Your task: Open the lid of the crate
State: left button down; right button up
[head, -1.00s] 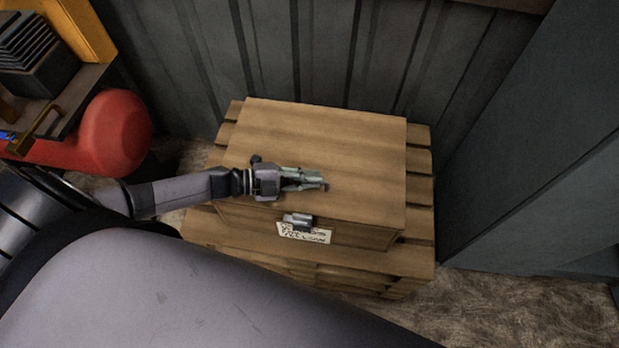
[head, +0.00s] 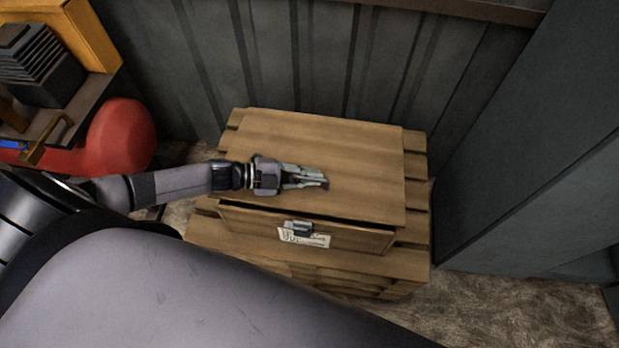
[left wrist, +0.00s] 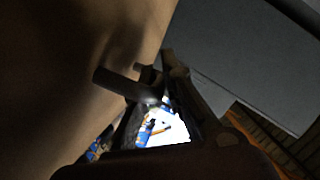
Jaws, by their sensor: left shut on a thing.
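The wooden crate (head: 365,239) stands against the wall. Its lid (head: 320,135) is raised slightly at the front, with a dark gap under its front edge. In the left wrist view the fingers (left wrist: 165,105) are close to a short dark cylindrical piece (left wrist: 122,84) by a brown wooden surface. A metal latch piece (head: 298,228) and a paper label (head: 304,238) are on the crate's front. My right gripper is not in view.
The crate rests on slatted wood (head: 400,262). A corrugated metal wall (head: 330,60) is close behind, and a grey panel (head: 530,150) is at the right. A red tank (head: 120,138) with machinery stands at the left. Bare floor (head: 510,300) shows at the front right.

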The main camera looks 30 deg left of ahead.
pick_arm(q)
jog(key=w+a+r+n+g+p, duration=0.1)
jog(key=w+r+n+p, duration=0.1)
jog(key=r, duration=0.4)
jog(key=w+a+r+n+g+p, duration=0.1)
jog(key=w+r+p, duration=0.3)
jog(key=r+p, duration=0.1)
jog(key=shift+w+r+n+g+p, duration=0.3)
jog(key=shift+r+n+p, duration=0.1)
jog(key=shift+p, duration=0.15)
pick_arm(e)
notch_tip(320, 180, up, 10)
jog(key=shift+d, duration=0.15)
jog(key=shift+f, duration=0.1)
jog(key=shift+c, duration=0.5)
